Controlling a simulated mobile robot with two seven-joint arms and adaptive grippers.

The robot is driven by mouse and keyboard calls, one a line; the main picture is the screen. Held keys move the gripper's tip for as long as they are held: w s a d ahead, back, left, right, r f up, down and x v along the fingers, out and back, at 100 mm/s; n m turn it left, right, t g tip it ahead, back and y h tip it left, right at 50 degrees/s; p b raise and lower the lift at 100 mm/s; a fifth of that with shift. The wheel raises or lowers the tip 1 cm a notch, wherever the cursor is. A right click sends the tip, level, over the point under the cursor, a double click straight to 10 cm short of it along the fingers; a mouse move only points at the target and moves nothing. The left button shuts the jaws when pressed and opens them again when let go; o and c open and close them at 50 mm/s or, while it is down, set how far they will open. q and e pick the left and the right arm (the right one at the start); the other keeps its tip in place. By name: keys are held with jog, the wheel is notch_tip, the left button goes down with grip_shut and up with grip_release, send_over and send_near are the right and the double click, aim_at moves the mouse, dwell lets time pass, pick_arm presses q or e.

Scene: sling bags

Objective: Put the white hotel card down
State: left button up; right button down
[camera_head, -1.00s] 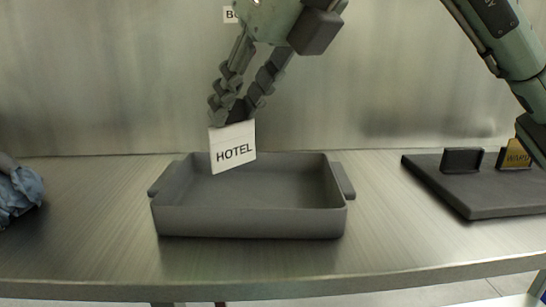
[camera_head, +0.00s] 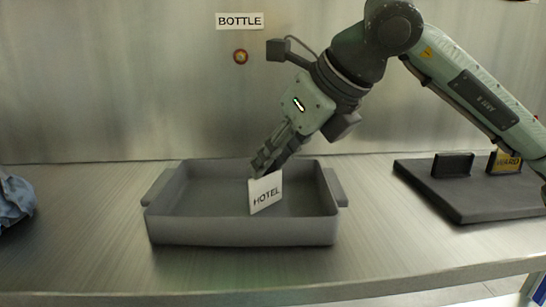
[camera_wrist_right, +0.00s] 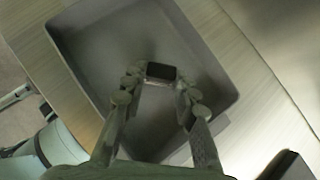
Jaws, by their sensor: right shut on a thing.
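My right gripper (camera_head: 262,166) is shut on the white card (camera_head: 266,194), which reads HOTEL. It holds the card by its top edge, tilted, over the inside of the grey tray (camera_head: 240,233). Whether the card's lower edge touches the tray floor cannot be told. In the right wrist view the fingertips (camera_wrist_right: 160,78) are inside the outline of the tray (camera_wrist_right: 85,75), with a dark piece between them; the card's lettering is hidden there. My left gripper is not in view.
A dark board (camera_head: 470,193) at the right carries a black holder (camera_head: 452,165) and a yellow WARD card (camera_head: 505,162). Blue cloth (camera_head: 14,196) lies at the left edge. A BOTTLE sign (camera_head: 240,21) is on the back wall. The metal table (camera_head: 370,230) is clear around the tray.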

jog(key=shift+f, duration=0.1)
jog(key=c, duration=1.2)
grip_release()
jog(key=v, duration=1.2)
